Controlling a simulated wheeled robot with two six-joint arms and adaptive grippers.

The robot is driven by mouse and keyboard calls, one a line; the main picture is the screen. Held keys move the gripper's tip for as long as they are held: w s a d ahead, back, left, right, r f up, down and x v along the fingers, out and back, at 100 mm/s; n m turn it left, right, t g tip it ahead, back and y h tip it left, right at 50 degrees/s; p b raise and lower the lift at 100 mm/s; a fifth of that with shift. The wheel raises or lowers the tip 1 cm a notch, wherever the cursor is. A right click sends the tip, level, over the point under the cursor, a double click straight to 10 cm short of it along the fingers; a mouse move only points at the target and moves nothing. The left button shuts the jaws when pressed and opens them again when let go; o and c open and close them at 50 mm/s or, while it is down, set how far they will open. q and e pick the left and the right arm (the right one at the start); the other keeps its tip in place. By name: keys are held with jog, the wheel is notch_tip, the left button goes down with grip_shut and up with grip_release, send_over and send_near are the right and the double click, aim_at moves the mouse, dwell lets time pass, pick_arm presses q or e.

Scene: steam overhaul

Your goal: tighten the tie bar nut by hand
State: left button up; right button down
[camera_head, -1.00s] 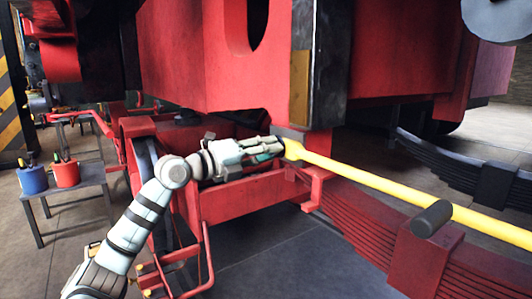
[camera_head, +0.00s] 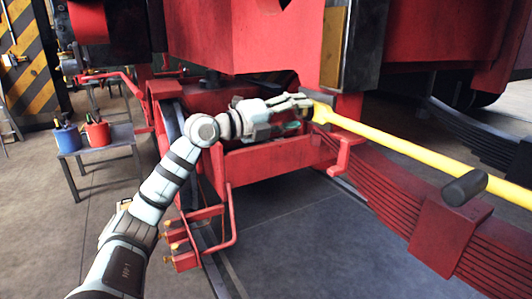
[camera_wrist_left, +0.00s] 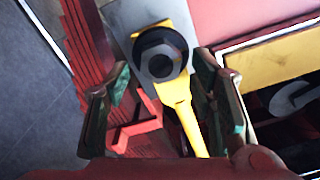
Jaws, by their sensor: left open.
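The yellow tie bar (camera_head: 420,153) runs from the right edge to an end beside the red frame. In the left wrist view the yellow bar (camera_wrist_left: 186,122) ends in a head that carries a dark hex nut (camera_wrist_left: 160,60) with a round dark centre. My left gripper (camera_head: 306,113) is at the bar's end in the head view, where it hides the nut. In the left wrist view its two fingers (camera_wrist_left: 162,68) are open, one on each side of the nut, with gaps visible. My right gripper is not in view.
A red leaf spring (camera_head: 385,200) lies below the bar, and a dark cylinder (camera_head: 465,187) crosses the bar. Red framework (camera_head: 270,157) is close under my left wrist. A small table (camera_head: 120,134) with a blue pot (camera_head: 67,140) and a red pot (camera_head: 97,134) stands left. The floor is clear in front.

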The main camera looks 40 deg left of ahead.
pick_arm(q)
jog(key=n, duration=0.3)
jog(key=n+p, duration=0.1)
jog(key=shift+r+n, duration=0.3)
jog(key=shift+n, duration=0.1)
jog(key=s+a+n+b, duration=0.3)
jog(key=s+n+b, duration=0.45)
jog(key=n, duration=0.25)
jog(key=s+a+n+b, duration=0.3)
jog(key=s+n+b, duration=0.3)
jog(key=n+b, duration=0.3)
jog(key=w+a+f+n+y+p, duration=0.4)
jog(key=w+a+f+p, duration=0.2)
jog(key=w+a+f, duration=0.35)
jog(key=w+a+f+n+g+y+p, duration=0.1)
jog(key=f+g, duration=0.1)
jog(key=f, duration=0.8)
jog(key=w+a+f+n+g+y+p, duration=0.1)
jog(key=w+f+y+p, duration=0.1)
jog(key=f, duration=0.9)
jog(key=shift+a+f+n+g, duration=0.3)
jog(key=shift+g, duration=0.1)
